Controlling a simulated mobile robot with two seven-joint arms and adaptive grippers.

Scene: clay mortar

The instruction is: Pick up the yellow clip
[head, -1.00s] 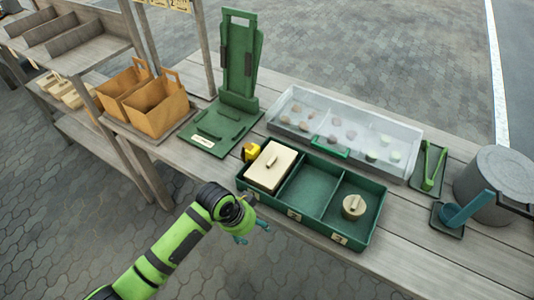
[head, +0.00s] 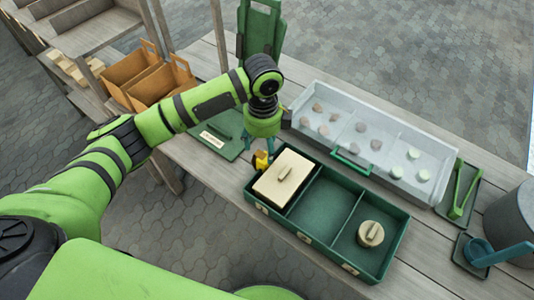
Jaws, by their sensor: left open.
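The yellow clip (head: 261,161) is a small yellow piece with a dark part. It sits at the back left corner of the green divided tray (head: 322,203), beside the cream lidded block (head: 285,181). My left gripper (head: 262,143) points down just above and behind the clip. It is open, and its fingertips are partly hidden near the clip. I cannot tell whether they touch it. My right gripper is not in view.
A clear-lidded case (head: 385,125) with round pieces lies behind the tray. Green tongs (head: 461,192) and a blue-handled scoop (head: 495,256) lie at right. A green stand (head: 262,28) rises behind my arm.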

